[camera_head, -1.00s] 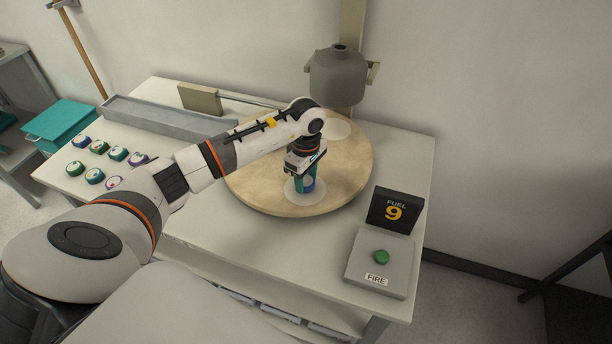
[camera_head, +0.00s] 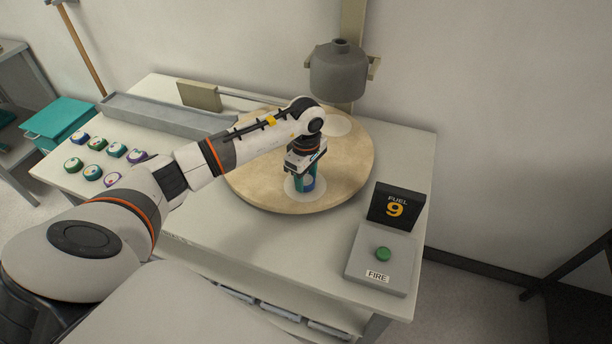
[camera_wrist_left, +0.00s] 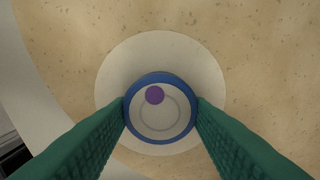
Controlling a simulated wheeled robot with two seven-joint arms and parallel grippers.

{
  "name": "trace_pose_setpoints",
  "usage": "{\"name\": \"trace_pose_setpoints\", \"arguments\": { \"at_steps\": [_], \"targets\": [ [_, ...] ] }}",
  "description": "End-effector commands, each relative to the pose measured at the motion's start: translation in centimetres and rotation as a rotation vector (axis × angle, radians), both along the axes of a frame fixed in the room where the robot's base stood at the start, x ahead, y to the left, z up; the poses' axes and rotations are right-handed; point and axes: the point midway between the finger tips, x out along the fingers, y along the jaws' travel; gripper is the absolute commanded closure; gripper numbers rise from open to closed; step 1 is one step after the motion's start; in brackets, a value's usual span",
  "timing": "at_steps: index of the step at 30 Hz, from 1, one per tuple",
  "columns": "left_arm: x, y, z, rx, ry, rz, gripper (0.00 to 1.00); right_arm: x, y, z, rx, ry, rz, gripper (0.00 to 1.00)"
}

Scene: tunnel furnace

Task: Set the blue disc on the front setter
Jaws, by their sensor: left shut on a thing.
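The blue disc (camera_wrist_left: 158,78) is a blue ring with a pale face and a purple dot. My left gripper (camera_wrist_left: 160,112) is shut on it, with a green finger pad at each side. The disc is over the front setter (camera_wrist_left: 112,85), a pale round plate on the round tan board. I cannot tell whether the disc touches the setter. In the head view, my left gripper (camera_head: 305,184) points straight down at the front setter (camera_head: 318,193), near the board's front edge. The right gripper is not in view.
The round tan board (camera_head: 345,165) fills the table's middle, with another pale setter (camera_head: 336,125) at its back under a grey bell-shaped pot (camera_head: 338,72). Several coloured discs (camera_head: 115,150) lie at the left.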

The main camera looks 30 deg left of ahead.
Motion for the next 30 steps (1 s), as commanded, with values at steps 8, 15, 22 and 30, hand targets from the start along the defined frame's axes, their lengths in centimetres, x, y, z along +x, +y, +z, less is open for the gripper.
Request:
{"name": "trace_pose_setpoints", "arguments": {
  "at_steps": [8,15,22,30],
  "targets": [
    [0.0,0.0,0.0,0.0,0.0,0.0,0.3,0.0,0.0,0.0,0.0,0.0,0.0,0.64],
    [0.0,0.0,0.3,0.0,-0.001,-0.001,0.3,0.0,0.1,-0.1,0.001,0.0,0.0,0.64],
    [0.2,0.1,3.9,0.002,-0.006,-0.001,0.3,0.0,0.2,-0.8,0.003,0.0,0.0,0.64],
    [0.1,0.1,9.4,0.002,-0.004,-0.001,0.3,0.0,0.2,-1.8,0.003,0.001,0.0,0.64]
  ]
}}
